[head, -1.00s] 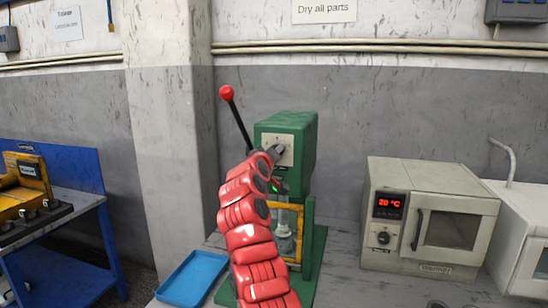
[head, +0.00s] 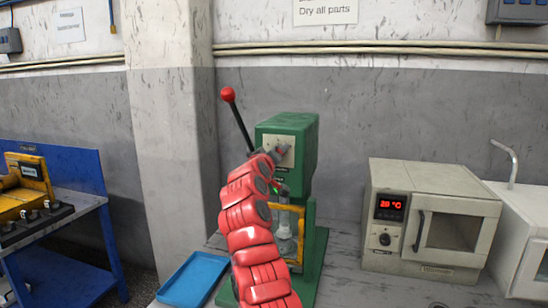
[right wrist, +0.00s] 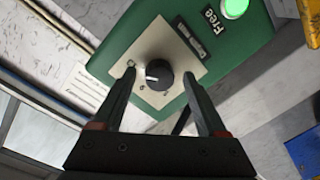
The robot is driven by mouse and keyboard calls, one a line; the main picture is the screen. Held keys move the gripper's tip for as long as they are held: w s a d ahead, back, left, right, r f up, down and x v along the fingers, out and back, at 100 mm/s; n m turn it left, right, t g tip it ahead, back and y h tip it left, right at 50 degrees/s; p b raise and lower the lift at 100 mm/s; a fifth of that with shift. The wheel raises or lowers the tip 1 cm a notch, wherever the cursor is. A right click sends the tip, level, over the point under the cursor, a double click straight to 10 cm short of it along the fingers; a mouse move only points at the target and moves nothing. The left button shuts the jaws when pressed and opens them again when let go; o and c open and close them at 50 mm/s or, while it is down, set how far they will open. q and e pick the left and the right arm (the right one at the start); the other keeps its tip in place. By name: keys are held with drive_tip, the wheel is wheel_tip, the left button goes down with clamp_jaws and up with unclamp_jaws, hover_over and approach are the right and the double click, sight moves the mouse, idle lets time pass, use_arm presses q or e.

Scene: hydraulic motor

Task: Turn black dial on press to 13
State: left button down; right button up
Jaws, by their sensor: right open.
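The green press (head: 305,140) stands on the bench, with a lever ending in a red ball (head: 228,94) at its left. Its black dial (right wrist: 158,74) sits on a pale square plate (right wrist: 181,95) in the right wrist view. The marks around the dial are too small to read surely. My right gripper (right wrist: 156,85) is open, with one finger on each side of the dial and a gap to it. In the head view my red right arm reaches up to the press front, and the gripper (head: 279,168) partly covers the plate. My left gripper is not in view.
A lit green lamp (right wrist: 233,8) is beside the label "Free" on the press. A blue tray (head: 194,279) lies left of the press. A beige oven (head: 428,215) showing 20 °C stands to the right. A blue bench (head: 70,200) is at far left.

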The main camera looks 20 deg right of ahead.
drive_tip(key=shift+s, duration=0.1)
drive_tip(key=f+b+v, duration=0.1)
drive_tip(key=b+v, duration=0.1)
drive_tip(key=v, duration=1.5)
drive_tip(key=shift+a+r+b, duration=0.15)
drive_tip(key=shift+r+b, duration=0.15)
drive_tip(key=shift+r, duration=0.15)
